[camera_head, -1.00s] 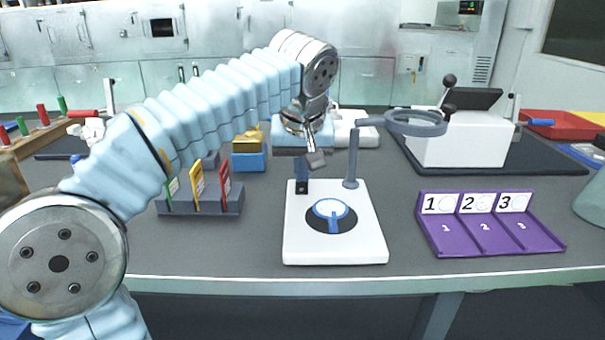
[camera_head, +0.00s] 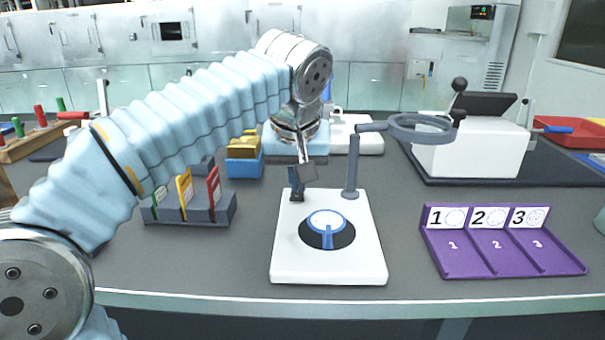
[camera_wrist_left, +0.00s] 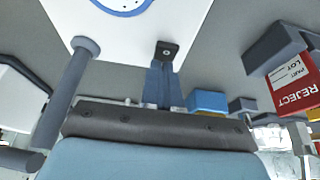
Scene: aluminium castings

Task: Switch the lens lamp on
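The lens lamp (camera_head: 285,262) has a white base, a grey post and a grey ring lens on an arm reaching right. On its base is a round dial (camera_head: 326,226) with a black surround, a white face and a blue bar pointing to the front. No glow shows at the ring. My left gripper (camera_head: 297,195) points down at the back left of the base, left of the post and behind the dial. My right gripper is out of view.
A purple numbered tray (camera_head: 505,263) lies to the right. A grey holder with coloured cards (camera_head: 190,212) stands to the left, and a blue box (camera_head: 244,165) behind it. A white machine (camera_head: 470,150) stands at the back right. The bench between lamp and tray is clear.

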